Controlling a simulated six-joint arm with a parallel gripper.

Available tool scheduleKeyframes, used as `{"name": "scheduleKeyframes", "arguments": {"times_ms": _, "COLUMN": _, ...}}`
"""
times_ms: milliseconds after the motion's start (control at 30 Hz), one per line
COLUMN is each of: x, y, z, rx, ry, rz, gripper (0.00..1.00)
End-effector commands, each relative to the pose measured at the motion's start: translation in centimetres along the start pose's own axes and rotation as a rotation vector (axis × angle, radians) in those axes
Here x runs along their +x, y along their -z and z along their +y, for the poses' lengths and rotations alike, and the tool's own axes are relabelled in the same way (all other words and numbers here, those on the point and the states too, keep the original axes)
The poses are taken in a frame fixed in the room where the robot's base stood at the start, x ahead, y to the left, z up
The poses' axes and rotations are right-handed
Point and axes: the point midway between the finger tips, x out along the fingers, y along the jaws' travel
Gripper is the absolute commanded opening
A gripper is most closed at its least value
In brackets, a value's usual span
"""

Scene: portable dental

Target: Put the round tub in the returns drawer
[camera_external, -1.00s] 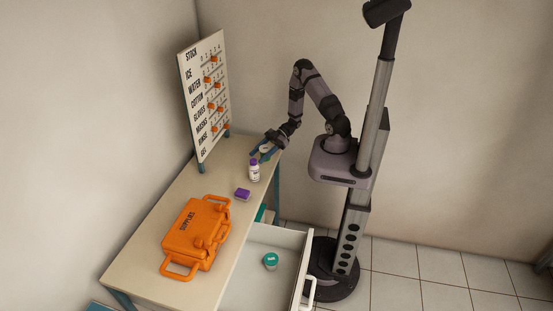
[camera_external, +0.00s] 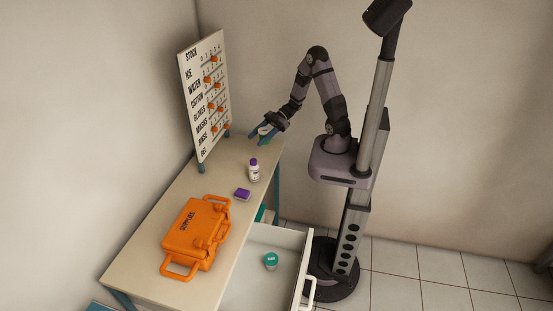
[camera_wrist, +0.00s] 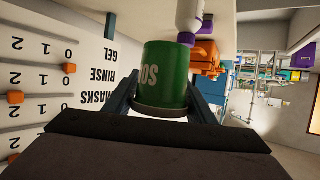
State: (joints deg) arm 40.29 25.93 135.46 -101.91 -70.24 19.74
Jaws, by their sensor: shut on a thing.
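My gripper (camera_external: 262,134) is at the far end of the table, above its surface. Its blue fingers are shut on a green round tub (camera_wrist: 163,72), which shows large in the wrist view with pale lettering partly visible. In the external view the tub is small and partly hidden by the fingers. The open drawer (camera_external: 240,300) is below the table's right side, well nearer the camera than the gripper. A teal-lidded round container (camera_external: 271,261) sits inside it.
A white bottle with a purple cap (camera_external: 254,172) and a purple box (camera_external: 242,194) stand on the table (camera_external: 150,270). An orange supplies case (camera_external: 196,236) lies nearer the camera. A stock board (camera_external: 205,100) stands along the table's left edge.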

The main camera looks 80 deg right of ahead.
Motion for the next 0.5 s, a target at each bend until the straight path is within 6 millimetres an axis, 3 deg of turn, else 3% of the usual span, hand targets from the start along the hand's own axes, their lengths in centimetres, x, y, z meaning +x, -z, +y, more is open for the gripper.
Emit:
{"name": "scheduleKeyframes", "arguments": {"times_ms": 167, "x": 3.6, "y": -0.1, "z": 2.3, "rx": -0.012, "ry": 0.016, "rz": -0.016, "gripper": 0.26}}
{"name": "scheduleKeyframes", "arguments": {"times_ms": 500, "x": 10.1, "y": 3.3, "z": 5.1, "rx": -0.019, "ry": 0.032, "rz": -0.004, "gripper": 0.26}}
